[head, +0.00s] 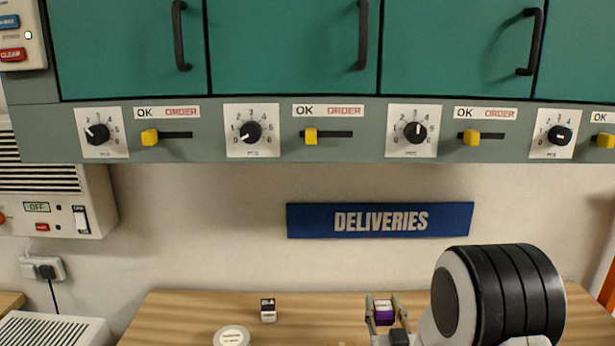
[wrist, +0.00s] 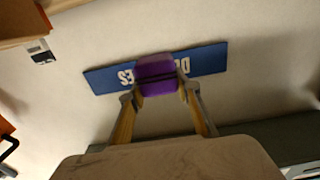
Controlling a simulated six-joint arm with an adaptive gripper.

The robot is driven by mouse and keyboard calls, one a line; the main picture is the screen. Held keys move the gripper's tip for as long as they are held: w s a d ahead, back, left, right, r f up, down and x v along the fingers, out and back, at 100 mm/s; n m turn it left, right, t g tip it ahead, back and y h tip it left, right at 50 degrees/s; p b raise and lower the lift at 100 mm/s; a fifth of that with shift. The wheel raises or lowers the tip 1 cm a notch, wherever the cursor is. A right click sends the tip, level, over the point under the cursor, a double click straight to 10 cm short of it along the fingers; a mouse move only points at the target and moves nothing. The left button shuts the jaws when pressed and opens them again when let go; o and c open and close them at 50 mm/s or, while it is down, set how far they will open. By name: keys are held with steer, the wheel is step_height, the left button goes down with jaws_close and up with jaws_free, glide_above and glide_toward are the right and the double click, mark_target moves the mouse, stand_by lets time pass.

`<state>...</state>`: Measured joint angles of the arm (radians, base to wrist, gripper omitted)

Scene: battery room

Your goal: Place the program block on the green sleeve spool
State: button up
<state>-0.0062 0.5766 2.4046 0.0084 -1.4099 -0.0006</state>
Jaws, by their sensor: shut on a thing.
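My gripper (head: 386,310) is shut on a small purple block (head: 384,315) with a pale top, held over the wooden table near its back edge. In the wrist view the purple block (wrist: 156,75) sits between the two fingertips of my gripper (wrist: 157,88). I cannot read a label that names it as the program block. I see no green spool in either view. A round white labelled top (head: 231,337) shows at the bottom of the head view, and its sides are hidden.
The blue DELIVERIES sign (head: 380,220) is on the wall behind. Teal cabinets (head: 290,45) with knobs and yellow sliders hang above. Bare table lies between the white block and my gripper.

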steer(key=shift+s+d+f, duration=0.1)
steer(key=shift+s+f, duration=0.15)
steer(key=shift+s, duration=0.3)
steer(key=shift+r, duration=0.15)
